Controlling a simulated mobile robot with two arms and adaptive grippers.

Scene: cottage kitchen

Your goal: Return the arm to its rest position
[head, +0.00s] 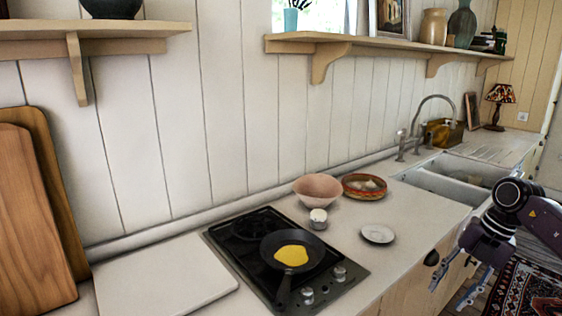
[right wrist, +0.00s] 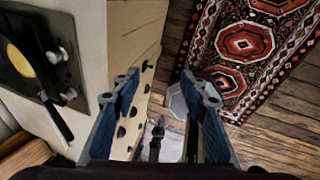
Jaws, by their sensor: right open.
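My right arm comes in from the right edge of the head view. Its gripper (head: 450,294) hangs in front of the counter's front edge, over the floor side, apart from the counter. In the right wrist view the two fingers of the right gripper (right wrist: 160,88) stand wide apart with nothing between them. The cabinet front shows to the left of the fingers and the floor beyond. My left arm and gripper are in neither view.
A black pan (head: 268,246) with yellow food sits on the hob (head: 237,262). A pink bowl (head: 317,189), a patterned bowl (head: 365,194) and a small plate (head: 378,234) stand on the counter. A sink (head: 443,186) lies behind my arm. A red rug (right wrist: 243,42) covers some floor.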

